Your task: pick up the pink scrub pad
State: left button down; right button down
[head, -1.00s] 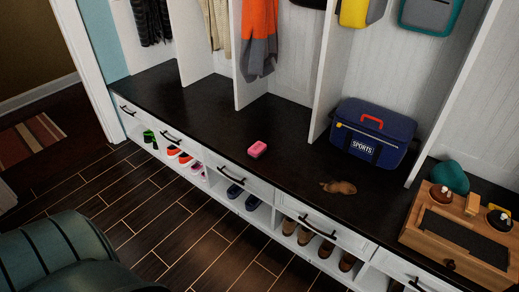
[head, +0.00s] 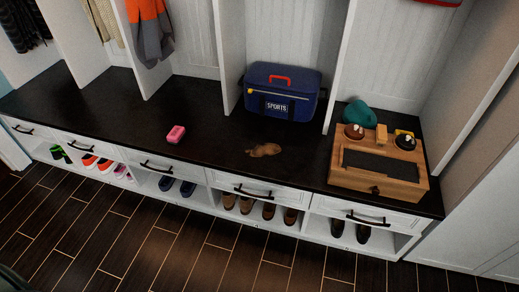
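The pink scrub pad (head: 176,134) lies on the dark bench top (head: 110,110), near its front edge and left of the middle of the head view. Nothing touches it and it is fully visible. Neither of my grippers shows in the head view.
A blue sports bag (head: 283,92) stands at the back of the bench. A brown object (head: 264,150) lies right of the pad. A wooden box (head: 378,172) with brushes and a teal item (head: 360,115) sit at the right. Shoes fill the cubbies below. The bench around the pad is clear.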

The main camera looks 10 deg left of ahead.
aim_at(175, 136)
jog(key=i+j+z, duration=0.3)
jog(key=j, duration=1.5)
jog(key=j+z, duration=0.3)
jog(key=j, duration=1.55)
